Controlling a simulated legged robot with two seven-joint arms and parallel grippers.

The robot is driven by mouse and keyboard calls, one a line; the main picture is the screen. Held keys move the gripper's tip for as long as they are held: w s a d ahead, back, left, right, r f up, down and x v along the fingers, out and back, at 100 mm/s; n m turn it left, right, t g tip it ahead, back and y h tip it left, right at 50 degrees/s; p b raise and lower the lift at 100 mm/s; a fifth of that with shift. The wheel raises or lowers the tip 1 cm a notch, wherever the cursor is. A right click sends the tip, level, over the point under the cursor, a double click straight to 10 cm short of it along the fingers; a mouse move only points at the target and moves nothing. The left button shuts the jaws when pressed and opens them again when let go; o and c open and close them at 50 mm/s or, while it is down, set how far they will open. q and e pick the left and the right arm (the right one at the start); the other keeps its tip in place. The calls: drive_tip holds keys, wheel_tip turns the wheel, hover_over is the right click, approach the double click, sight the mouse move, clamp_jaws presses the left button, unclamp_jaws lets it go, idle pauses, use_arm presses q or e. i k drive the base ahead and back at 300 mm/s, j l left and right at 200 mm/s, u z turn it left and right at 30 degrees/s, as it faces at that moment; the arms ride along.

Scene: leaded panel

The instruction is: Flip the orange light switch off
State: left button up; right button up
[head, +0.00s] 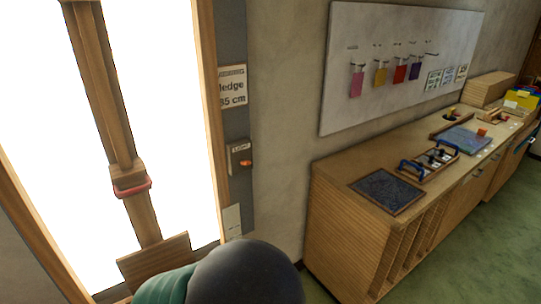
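The plate is on the grey strip just right of the bright panel's wooden frame. The lever sticks out to the right; I cannot tell from this view whether it is on or off. A rounded dark and green shape, seemingly part of my own body, fills the bottom centre below the switch. Neither of my grippers is in view.
The bright panel (180,90) has a wooden arm with a red band (132,189) across it. A wooden cabinet (340,235) with trays on top stands right, below a white board (345,105) with hanging coloured tags. Green floor (480,240) is clear at lower right.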

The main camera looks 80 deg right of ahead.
sight(246, 163)
drive_tip(key=z, duration=2.25)
